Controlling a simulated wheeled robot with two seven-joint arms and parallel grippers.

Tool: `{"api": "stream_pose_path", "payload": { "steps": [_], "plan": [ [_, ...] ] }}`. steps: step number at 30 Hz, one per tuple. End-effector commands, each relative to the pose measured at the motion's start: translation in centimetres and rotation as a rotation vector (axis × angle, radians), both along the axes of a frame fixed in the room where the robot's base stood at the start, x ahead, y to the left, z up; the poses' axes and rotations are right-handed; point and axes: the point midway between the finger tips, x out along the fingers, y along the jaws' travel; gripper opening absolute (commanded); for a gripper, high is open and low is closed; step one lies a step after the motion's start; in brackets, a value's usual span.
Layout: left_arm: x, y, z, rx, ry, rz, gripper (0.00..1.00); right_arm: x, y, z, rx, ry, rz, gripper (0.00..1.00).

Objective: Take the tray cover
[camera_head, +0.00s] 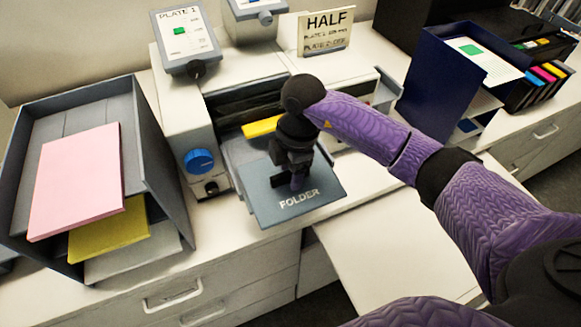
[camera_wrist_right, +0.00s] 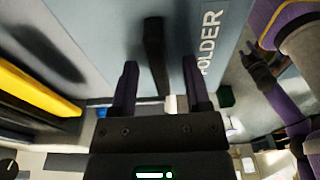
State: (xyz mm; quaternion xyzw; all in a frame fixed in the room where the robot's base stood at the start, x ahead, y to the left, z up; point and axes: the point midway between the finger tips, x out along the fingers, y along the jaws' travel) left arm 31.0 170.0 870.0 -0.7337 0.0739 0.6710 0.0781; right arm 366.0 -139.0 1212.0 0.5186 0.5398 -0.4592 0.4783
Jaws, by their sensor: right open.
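The tray cover is a flat blue-grey plate (camera_head: 318,190) marked FOLDER, lying at the front of the white folding machine. It fills the upper part of the right wrist view (camera_wrist_right: 95,30), with a dark bar handle (camera_wrist_right: 155,55) standing on it. My right gripper (camera_head: 290,181) is over the cover, pointing down. Its two fingers (camera_wrist_right: 160,88) are apart, and the handle's end shows between them with gaps at both sides. I cannot tell how deep the handle sits between the fingers. My left gripper does not show.
The white machine (camera_head: 174,112) has a blue knob (camera_head: 199,161) and a yellow sheet (camera_head: 262,126) behind the cover. A grey paper tray (camera_head: 168,165) with pink and yellow stacks stands left. A navy holder (camera_head: 440,75) stands right. The white surface in front right is clear.

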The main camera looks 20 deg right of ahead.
Motion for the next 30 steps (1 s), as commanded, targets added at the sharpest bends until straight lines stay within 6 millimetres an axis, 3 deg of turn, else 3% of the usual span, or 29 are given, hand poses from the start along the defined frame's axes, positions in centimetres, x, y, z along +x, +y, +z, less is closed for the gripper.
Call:
{"api": "stream_pose_path", "payload": {
  "steps": [5,12,18,30],
  "plan": [
    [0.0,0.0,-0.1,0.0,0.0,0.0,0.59,0.1,-0.1,1.0,0.0,-0.003,0.0,0.61],
    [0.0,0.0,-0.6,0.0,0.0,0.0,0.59,0.1,-0.8,6.0,-0.001,-0.005,-0.001,0.61],
    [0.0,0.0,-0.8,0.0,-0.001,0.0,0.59,0.1,-1.1,9.1,-0.001,-0.002,-0.001,0.61],
    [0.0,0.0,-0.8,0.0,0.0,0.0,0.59,0.1,-1.2,9.9,0.0,0.0,0.0,0.61]
  ]
}}
